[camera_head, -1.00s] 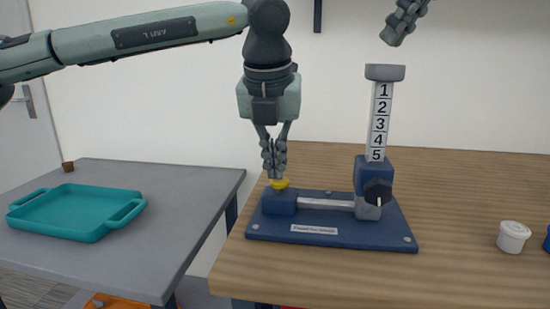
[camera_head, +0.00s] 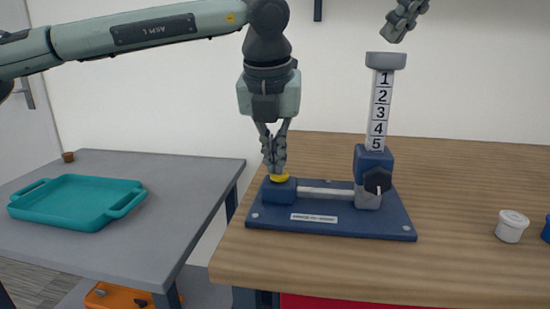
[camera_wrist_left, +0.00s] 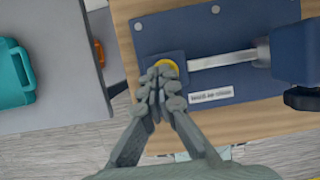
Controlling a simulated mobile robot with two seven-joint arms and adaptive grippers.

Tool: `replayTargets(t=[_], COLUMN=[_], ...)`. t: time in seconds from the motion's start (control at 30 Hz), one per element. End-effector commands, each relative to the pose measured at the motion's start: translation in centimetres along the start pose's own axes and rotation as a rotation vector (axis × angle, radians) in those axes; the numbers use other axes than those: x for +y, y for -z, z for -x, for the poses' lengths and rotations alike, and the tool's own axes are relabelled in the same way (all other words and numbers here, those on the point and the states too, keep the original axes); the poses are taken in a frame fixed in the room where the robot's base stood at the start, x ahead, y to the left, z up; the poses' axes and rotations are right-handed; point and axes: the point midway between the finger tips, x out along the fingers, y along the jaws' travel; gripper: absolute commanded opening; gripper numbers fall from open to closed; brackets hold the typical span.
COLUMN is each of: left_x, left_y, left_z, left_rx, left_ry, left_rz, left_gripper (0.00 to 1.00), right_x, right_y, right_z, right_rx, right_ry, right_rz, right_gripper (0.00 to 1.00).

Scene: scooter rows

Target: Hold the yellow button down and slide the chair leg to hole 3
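The chair leg (camera_head: 381,110) stands upright in the blue housing (camera_head: 374,160) on the blue base plate (camera_head: 330,224). Its printed numbers 1 to 5 all show above the housing, and a grey foot (camera_head: 386,61) caps it. A black knob (camera_head: 377,181) is on the housing. The yellow button (camera_head: 279,178) sits on a blue block at the plate's left; it also shows in the left wrist view (camera_wrist_left: 166,66). My left gripper (camera_head: 275,171) points down with its fingertips together at the button, partly covering it. My right gripper (camera_head: 397,34) shows only in part, above the chair leg; its opening is unclear.
A metal bar (camera_head: 326,193) links the button block to the housing. A white lidded tub (camera_head: 511,226) stands at the right of the wooden table (camera_head: 460,190). A teal tray (camera_head: 78,201) lies on the grey table at left. The wood behind the plate is clear.

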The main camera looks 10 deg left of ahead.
Motion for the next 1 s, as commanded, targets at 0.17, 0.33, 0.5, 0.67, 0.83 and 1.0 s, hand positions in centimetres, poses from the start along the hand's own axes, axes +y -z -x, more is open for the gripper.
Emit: replayTargets(t=[0.17, 0.33, 0.5, 0.67, 0.83, 1.0], left_x=[0.0, 0.0, 0.0, 0.0, 0.0, 0.0], left_y=[0.1, 0.1, 0.1, 0.1, 0.1, 0.1], left_z=[-0.1, -0.1, -0.1, -0.1, -0.1, -0.1], left_rx=[0.002, 0.002, 0.003, 0.003, 0.003, 0.003], left_ry=[-0.001, -0.001, -0.001, -0.001, -0.001, -0.001], left_rz=[-0.001, -0.001, -0.001, -0.001, -0.001, -0.001], left_gripper=[0.0, 0.0, 0.0, 0.0, 0.0, 0.0], right_x=[0.0, 0.0, 0.0, 0.0, 0.0, 0.0], right_y=[0.5, 0.8, 1.2, 1.6, 2.0, 2.4], right_z=[-0.7, -1.2, -1.8, -2.3, -2.9, -3.5], right_rx=[0.0, 0.0, 0.001, 0.001, 0.0, 0.001], right_ry=[-0.001, -0.001, -0.001, 0.0, 0.0, -0.001], right_rz=[0.0, 0.001, 0.0, 0.0, 0.0, 0.0], right_gripper=[0.0, 0.0, 0.0, 0.0, 0.0, 0.0])
